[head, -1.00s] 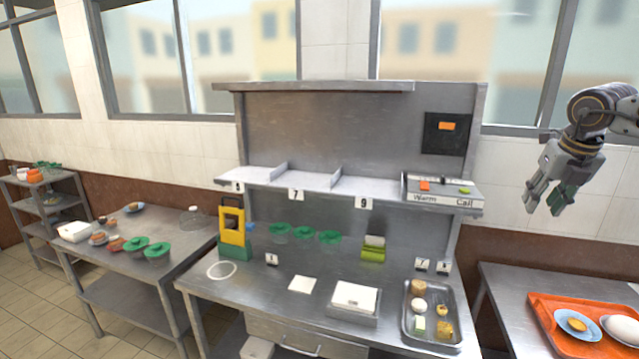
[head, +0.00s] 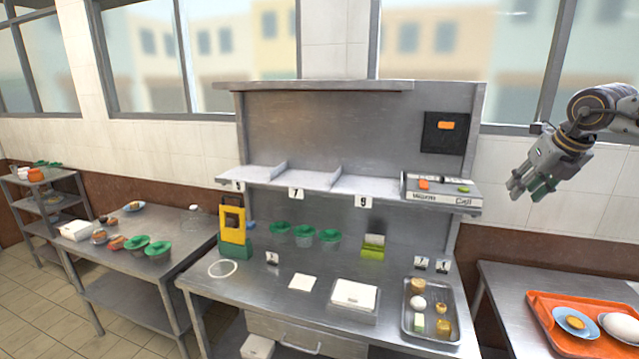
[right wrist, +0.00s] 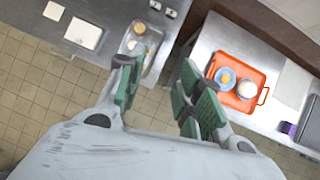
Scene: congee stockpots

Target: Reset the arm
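My right gripper (head: 528,192) hangs in the air at the right of the head view, above and behind the gap between the steel counter and the right table. In the right wrist view its green-padded fingers (right wrist: 160,95) are spread apart, and only floor and furniture far below show between them. It is open and empty. My left gripper is not in either view.
A steel counter (head: 235,297) with a shelf stands in the middle, with a metal tray (head: 408,331) of food at its right end. An orange tray (head: 546,327) lies on the right table. A side table (head: 175,222) stands at left.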

